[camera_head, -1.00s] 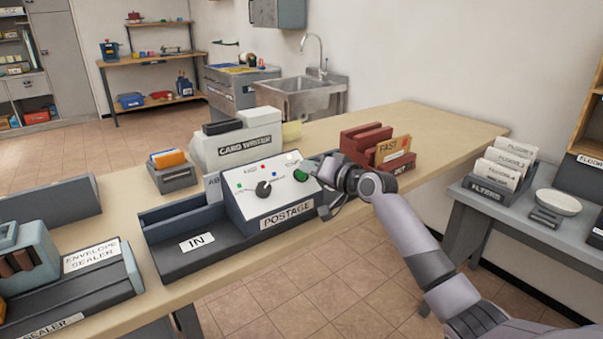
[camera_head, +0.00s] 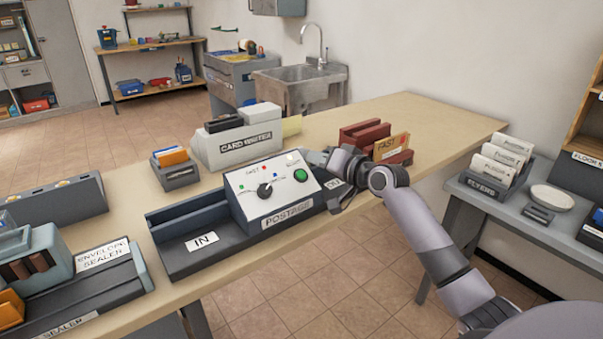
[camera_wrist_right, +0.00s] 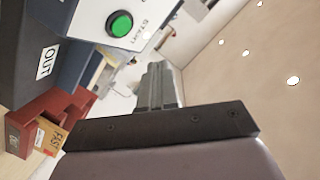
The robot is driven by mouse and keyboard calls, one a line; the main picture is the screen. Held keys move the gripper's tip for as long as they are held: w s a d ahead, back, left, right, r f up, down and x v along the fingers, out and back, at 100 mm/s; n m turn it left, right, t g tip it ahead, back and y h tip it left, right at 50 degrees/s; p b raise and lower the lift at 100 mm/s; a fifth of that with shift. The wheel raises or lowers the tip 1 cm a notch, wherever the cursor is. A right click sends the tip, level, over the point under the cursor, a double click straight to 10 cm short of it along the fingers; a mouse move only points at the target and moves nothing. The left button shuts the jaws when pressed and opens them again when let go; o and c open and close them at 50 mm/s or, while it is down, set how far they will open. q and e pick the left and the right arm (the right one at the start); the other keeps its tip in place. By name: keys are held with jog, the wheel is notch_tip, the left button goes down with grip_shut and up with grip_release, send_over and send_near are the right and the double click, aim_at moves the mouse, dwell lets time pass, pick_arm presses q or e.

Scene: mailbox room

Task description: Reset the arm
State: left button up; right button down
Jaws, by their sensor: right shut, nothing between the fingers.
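My right gripper (camera_head: 318,157) is shut and empty. It is just to the right of the postage machine (camera_head: 268,192), by its green start button (camera_head: 300,175), with my wrist over the machine's right end. I cannot tell whether it touches the machine. In the right wrist view, the shut fingers (camera_wrist_right: 160,85) point away from the camera, and the green button (camera_wrist_right: 120,24) and the OUT label (camera_wrist_right: 47,62) lie to their left. My left gripper is not in view.
A red rack (camera_head: 362,134) with a FAST envelope (camera_head: 388,147) stands just right of my gripper. The card writer (camera_head: 238,144) is behind the postage machine, and the envelope sealer (camera_head: 95,285) is at left. The far right tabletop (camera_head: 450,125) is clear.

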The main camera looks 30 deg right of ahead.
dwell(0.4)
jog(key=s+a+f+n+g, duration=0.15)
jog(key=s+a+f, duration=0.3)
jog(key=f, duration=0.45)
jog(key=s+a+f+n+g, duration=0.1)
jog(key=s+a+f+n, duration=0.1)
jog(key=s+a+f, duration=0.5)
jog(key=s+a+f+n+g, duration=0.1)
jog(key=s+a+f, duration=0.3)
jog(key=s, duration=0.6)
jog(key=s+a+f+n+g, duration=0.1)
jog(key=s+a+f+n, duration=0.3)
jog(key=s+f, duration=0.5)
jog(key=shift+s+f+g, duration=0.3)
jog(key=shift+s+g, duration=0.05)
jog(key=shift+s, duration=0.45)
jog(key=shift+d+h, duration=0.1)
jog(key=shift+h, duration=0.2)
